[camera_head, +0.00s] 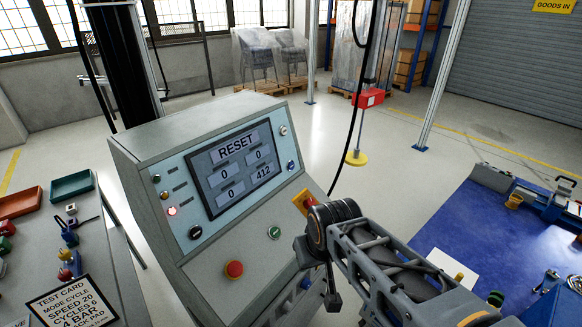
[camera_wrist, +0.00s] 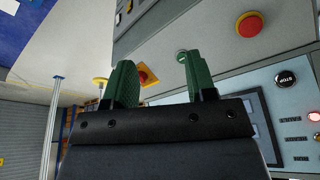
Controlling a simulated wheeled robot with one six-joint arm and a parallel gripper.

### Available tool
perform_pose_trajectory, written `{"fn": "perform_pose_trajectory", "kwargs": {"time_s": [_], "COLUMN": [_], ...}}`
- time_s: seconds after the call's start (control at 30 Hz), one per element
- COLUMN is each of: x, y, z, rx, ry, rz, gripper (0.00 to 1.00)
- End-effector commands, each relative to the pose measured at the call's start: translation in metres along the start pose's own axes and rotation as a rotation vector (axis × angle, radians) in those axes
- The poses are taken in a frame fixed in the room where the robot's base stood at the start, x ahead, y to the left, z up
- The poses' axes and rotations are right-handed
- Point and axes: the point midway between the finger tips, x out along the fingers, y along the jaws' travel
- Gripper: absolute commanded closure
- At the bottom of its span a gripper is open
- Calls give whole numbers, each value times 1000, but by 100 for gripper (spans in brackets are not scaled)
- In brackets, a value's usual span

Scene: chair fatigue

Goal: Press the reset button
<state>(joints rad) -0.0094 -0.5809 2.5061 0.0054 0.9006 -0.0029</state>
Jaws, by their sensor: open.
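The grey test console (camera_head: 150,150) has a sloped panel with a screen (camera_head: 237,168) reading "RESET" above the counts 0, 0, 0 and 412. A blue button (camera_head: 291,165) and a pale round control (camera_head: 283,129) sit right of the screen. Their labels are too small to read, so I cannot tell which one is reset. A green button (camera_head: 274,232) is on the lower panel; in the wrist view it (camera_wrist: 182,55) shows between my fingers. My gripper (camera_wrist: 157,75) is open and empty, with green fingers, over the console's right side. Its body hides part of the panel.
A red mushroom button (camera_head: 233,268) and a black button (camera_head: 196,232), marked STOP in the wrist view (camera_wrist: 286,78), are nearby. A yellow plate with a red part (camera_head: 305,200) is at the console's right edge. A red lamp (camera_head: 172,211) glows.

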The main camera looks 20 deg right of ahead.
Motion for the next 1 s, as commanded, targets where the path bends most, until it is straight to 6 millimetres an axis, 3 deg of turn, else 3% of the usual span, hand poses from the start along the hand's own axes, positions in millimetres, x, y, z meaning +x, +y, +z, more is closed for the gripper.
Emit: {"fn": "perform_pose_trajectory", "kwargs": {"time_s": [0.37,0.9,1.0], "x": [0,0,0], "y": [0,0,0], "z": [0,0,0], "rx": [0,0,0], "ry": [0,0,0], "rz": [0,0,0], "gripper": [49,100,100]}}
